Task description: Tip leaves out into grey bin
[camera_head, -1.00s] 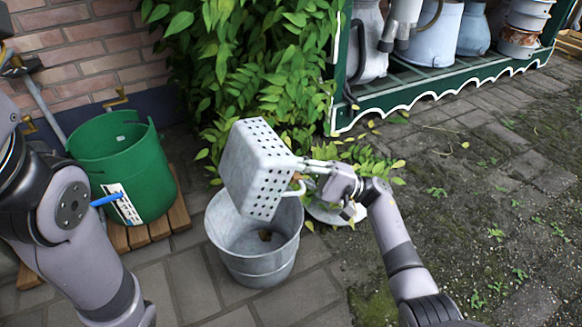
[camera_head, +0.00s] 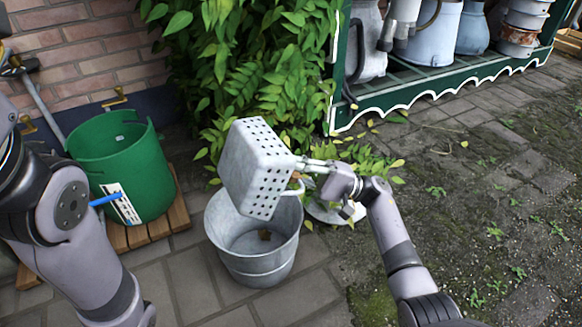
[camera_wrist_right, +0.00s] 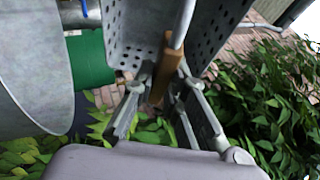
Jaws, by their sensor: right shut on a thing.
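A grey perforated metal box (camera_head: 258,170) with a handle is tilted steeply above the grey bin (camera_head: 262,268), its holed side facing up and right. My right gripper (camera_head: 306,168) is shut on the box's handle, which shows brown in the right wrist view (camera_wrist_right: 166,72). The perforated box also fills the top of that view (camera_wrist_right: 140,30). The inside of the box is mostly turned away in the head view. My left arm comes in at the left, but its gripper is out of view.
A green bucket (camera_head: 128,175) stands on a wooden pallet (camera_head: 150,230) at the left. A leafy bush (camera_head: 250,70) is behind the bin. A green shelf (camera_head: 450,85) with metal pots is at the back right. A pale round object (camera_head: 335,212) lies beside the bin.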

